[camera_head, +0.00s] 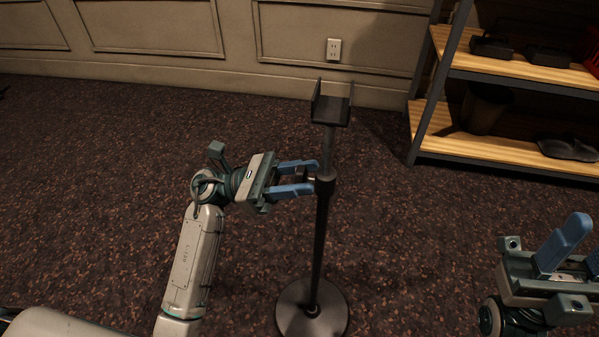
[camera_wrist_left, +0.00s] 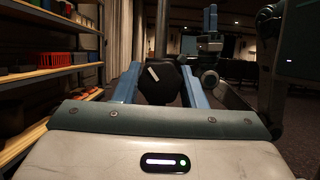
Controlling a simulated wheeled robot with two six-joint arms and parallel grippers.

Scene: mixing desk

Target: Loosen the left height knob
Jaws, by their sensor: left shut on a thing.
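A dark stand with a round base (camera_head: 312,310), an upright pole (camera_head: 320,235) and a U-shaped cradle (camera_head: 331,108) on top stands upright on the carpet. The left height knob (camera_head: 301,174) sticks out to the left from the collar (camera_head: 325,185) on the pole. My left gripper (camera_head: 303,178) is shut on the knob, with its blue fingers on either side. In the left wrist view the dark knob (camera_wrist_left: 158,85) with a light mark sits between the fingers. My right gripper (camera_head: 572,245) is at the right edge, away from the stand; its finger gap does not show clearly.
A shelf rack (camera_head: 500,68) with wooden boards holds dark items at the upper right. A panelled wall (camera_head: 150,35) with an outlet (camera_head: 334,49) runs along the back. The carpet (camera_head: 90,190) around the stand is clear.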

